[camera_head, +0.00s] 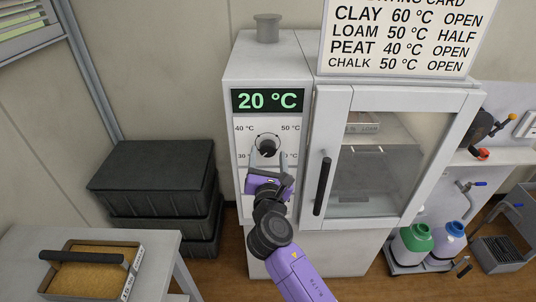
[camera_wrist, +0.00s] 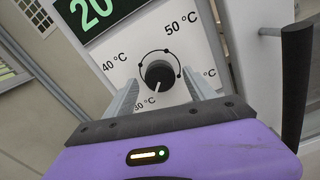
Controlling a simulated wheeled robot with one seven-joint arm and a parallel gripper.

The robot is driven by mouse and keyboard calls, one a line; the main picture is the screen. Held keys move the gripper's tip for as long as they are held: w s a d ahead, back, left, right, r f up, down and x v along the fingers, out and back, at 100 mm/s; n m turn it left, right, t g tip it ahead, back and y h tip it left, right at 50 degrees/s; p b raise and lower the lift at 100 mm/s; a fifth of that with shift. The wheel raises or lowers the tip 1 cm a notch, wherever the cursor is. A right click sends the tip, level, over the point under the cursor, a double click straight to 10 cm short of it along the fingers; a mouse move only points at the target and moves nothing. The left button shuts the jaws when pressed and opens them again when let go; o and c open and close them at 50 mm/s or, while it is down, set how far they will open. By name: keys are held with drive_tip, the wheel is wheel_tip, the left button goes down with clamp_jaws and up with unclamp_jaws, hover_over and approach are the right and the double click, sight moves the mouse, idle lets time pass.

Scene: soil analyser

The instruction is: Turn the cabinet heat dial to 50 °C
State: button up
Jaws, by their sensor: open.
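The cabinet heat dial (camera_head: 267,147) is a dark round knob on the white front panel (camera_head: 240,178), left of the cabinet door. Marks around it read 30, 40 and 50 °C, with a fourth partly hidden. In the wrist view the dial (camera_wrist: 159,74) has a pale pointer line aimed down, slightly left, near the 30 °C mark. The display (camera_head: 267,100) above reads 20 °C. My gripper (camera_head: 267,160) is in front of the panel. In the wrist view its fingers (camera_wrist: 162,95) are apart, one on each side of and below the dial, with nothing between them.
The glass cabinet door (camera_head: 385,150) is closed, with its dark vertical handle (camera_head: 323,186) just right of my gripper. A drying card (camera_head: 405,40) stands on top. Dark crates (camera_head: 155,180) are stacked at left. A soil tray (camera_head: 92,268) sits on the front left table.

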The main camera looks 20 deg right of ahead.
drive_tip(key=shift+w+d, duration=0.15)
drive_tip(key=shift+w, duration=0.35)
drive_tip(key=shift+c, duration=0.2)
drive_tip(key=c, duration=1.3)
